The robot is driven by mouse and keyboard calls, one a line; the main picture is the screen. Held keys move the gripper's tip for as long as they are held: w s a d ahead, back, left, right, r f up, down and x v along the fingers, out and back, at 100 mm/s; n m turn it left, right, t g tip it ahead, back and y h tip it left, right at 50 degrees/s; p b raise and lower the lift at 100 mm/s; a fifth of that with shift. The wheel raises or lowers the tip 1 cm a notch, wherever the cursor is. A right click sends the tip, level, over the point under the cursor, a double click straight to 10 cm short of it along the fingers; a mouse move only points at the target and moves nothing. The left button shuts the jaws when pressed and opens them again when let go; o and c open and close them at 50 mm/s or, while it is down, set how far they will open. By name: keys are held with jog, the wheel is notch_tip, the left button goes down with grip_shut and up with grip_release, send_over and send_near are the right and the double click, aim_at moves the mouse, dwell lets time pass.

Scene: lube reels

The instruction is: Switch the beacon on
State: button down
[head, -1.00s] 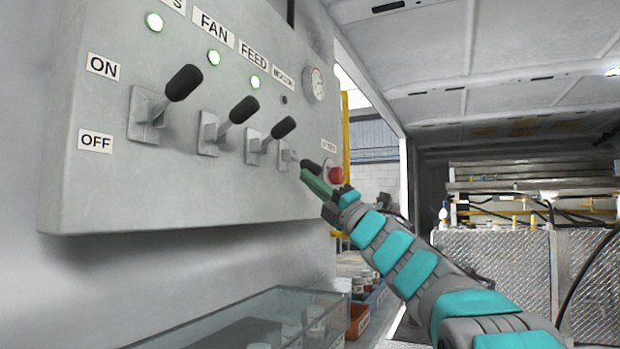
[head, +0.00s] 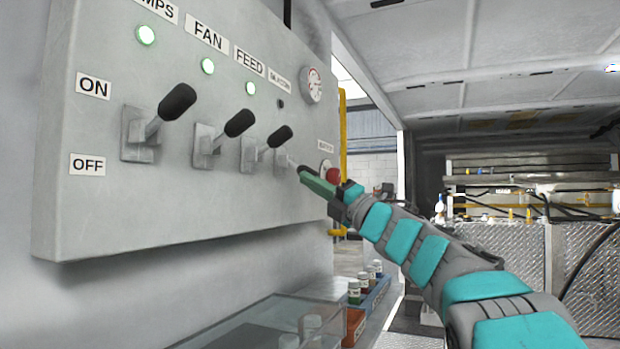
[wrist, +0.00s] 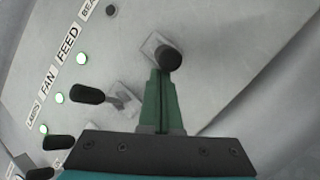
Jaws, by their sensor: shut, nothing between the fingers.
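The beacon lever (head: 292,163) is the fourth and farthest on the grey panel (head: 200,215). Its stem slants down, unlike the other levers. The lamp (head: 281,104) above it is dark. My gripper (head: 305,176) is shut, with its green fingertips at the underside of the lever's dark knob. In the wrist view, the knob (wrist: 168,57) is just beyond the tips of my gripper (wrist: 163,74), in front of its light base plate (wrist: 151,44). The fingers hold nothing. Whether they touch the knob, I cannot tell.
Three other levers, including the feed lever (head: 279,138) and fan lever (head: 239,123), point up under lit green lamps. A red button (head: 332,174) sits right of the beacon lever, close to my gripper. A gauge (head: 312,86) is above. A glass-topped case (head: 245,330) stands below.

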jog(key=shift+d+r+p, duration=0.2)
jog(key=shift+r+p, duration=0.1)
jog(key=shift+p, duration=0.05)
jog(key=shift+h, duration=0.3)
jog(key=r+p, duration=0.2)
jog(key=d+r+p, duration=0.1)
jog(key=r+p, duration=0.1)
jog(key=shift+s+r, duration=0.2)
jog(key=shift+r, duration=0.2)
jog(key=shift+f, duration=0.1)
jog(key=s+d+r+b, duration=0.1)
jog(key=s+d+b, duration=0.1)
jog(key=s+d, duration=0.6)
jog(key=shift+s, duration=0.3)
